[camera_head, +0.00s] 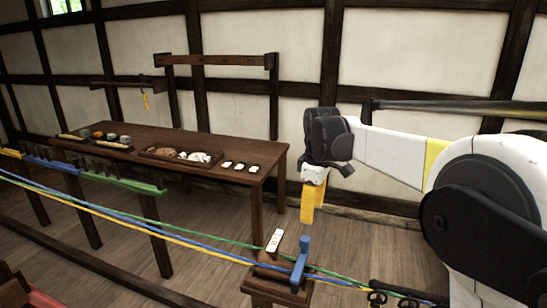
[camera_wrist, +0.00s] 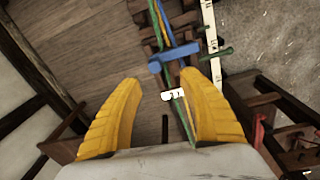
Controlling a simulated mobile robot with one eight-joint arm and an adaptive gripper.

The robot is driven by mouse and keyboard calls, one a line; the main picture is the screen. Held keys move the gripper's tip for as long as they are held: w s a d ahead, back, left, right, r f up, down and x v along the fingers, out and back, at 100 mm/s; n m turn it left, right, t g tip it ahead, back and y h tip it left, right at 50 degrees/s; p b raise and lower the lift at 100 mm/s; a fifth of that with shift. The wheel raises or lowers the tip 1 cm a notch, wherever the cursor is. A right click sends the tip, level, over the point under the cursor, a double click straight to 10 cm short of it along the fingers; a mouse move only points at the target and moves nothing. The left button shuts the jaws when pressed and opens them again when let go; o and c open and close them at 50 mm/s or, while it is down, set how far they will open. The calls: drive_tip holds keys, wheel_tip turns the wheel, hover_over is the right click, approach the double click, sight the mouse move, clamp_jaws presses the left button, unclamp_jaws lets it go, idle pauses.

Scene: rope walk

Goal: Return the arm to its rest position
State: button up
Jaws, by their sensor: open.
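My gripper (camera_head: 309,205) hangs from the white arm, pointing down with yellow fingers, to the right of the long wooden table. In the wrist view my gripper (camera_wrist: 160,95) has its two yellow fingers spread apart with nothing held between them. Below it stands a small wooden post with a blue lever (camera_head: 300,262) and a white tag (camera_head: 274,241). The blue lever (camera_wrist: 174,56) and a white tag (camera_wrist: 172,96) also show in the wrist view. The gripper is above the post and apart from it in the head view.
A wooden table (camera_head: 200,143) holds trays, small bowls and white tags. Green, blue and yellow ropes (camera_head: 180,235) stretch across the front past the post. A wooden rail (camera_head: 215,60) rises behind the table. Bare floor (camera_head: 205,210) lies between table and ropes.

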drive_tip(key=s+d+m+t+b, duration=0.35)
drive_tip(key=s+m, duration=0.35)
drive_tip(key=s, duration=1)
drive_tip(key=s+d+f+m+t+b, duration=0.1)
drive_tip(key=s+f+m, duration=0.3)
drive_tip(key=s+f, duration=0.4)
drive_tip(key=s+t, duration=0.1)
drive_tip(key=s, duration=0.2)
drive_tip(key=shift+s+d+f+m+t+b, duration=0.25)
drive_tip(key=shift+d+f+m+t+b, duration=0.05)
drive_tip(key=shift+m+t+b, duration=0.1)
